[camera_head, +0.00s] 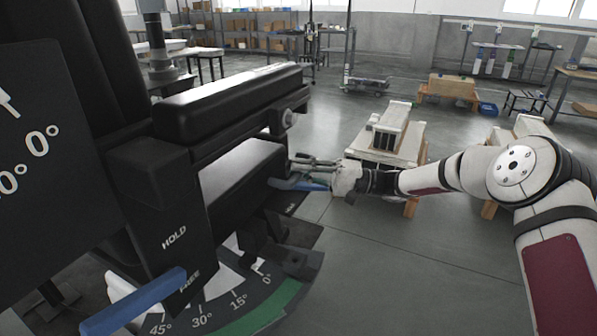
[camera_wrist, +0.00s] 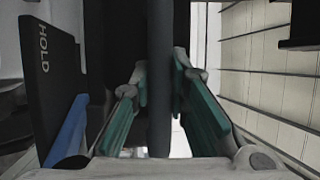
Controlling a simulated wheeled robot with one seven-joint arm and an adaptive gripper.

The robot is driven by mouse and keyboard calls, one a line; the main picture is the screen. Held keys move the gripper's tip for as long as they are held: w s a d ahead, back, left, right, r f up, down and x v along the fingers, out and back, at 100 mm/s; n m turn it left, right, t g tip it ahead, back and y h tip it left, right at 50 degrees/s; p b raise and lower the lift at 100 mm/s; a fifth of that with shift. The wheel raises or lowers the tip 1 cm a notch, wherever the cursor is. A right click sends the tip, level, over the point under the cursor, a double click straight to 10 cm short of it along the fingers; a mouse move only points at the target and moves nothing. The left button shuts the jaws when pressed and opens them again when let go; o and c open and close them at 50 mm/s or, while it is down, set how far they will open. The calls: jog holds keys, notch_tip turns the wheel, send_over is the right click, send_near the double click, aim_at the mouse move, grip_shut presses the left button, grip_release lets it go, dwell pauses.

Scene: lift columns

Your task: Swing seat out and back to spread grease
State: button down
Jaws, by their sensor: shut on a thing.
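The black seat assembly shows on the left in the head view, with a long upper padded block (camera_head: 235,100) and a lower black block (camera_head: 240,178). My gripper (camera_head: 302,162) is at the right end of the lower block. In the wrist view, the teal finger pads (camera_wrist: 161,95) are shut on a dark upright bar (camera_wrist: 160,45). A dial (camera_head: 215,302) below the seat reads 0°, 15°, 30° and 45°, with a green band. A blue lever (camera_head: 135,303) is by the HOLD and FREE labels. A blue part (camera_head: 300,184) also shows just below my gripper.
A large black panel with degree marks (camera_head: 40,160) stands at the left edge. A wooden-topped stand (camera_head: 388,140) is behind my arm. Grey floor (camera_head: 400,265) is open at the front right. Shelves and benches line the far wall.

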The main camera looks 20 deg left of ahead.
jog(key=shift+w, duration=0.35)
jog(key=c, duration=1.7)
grip_release()
jog(key=shift+o, duration=0.8)
jog(key=shift+s+a, duration=0.1)
jog(key=v, duration=1.2)
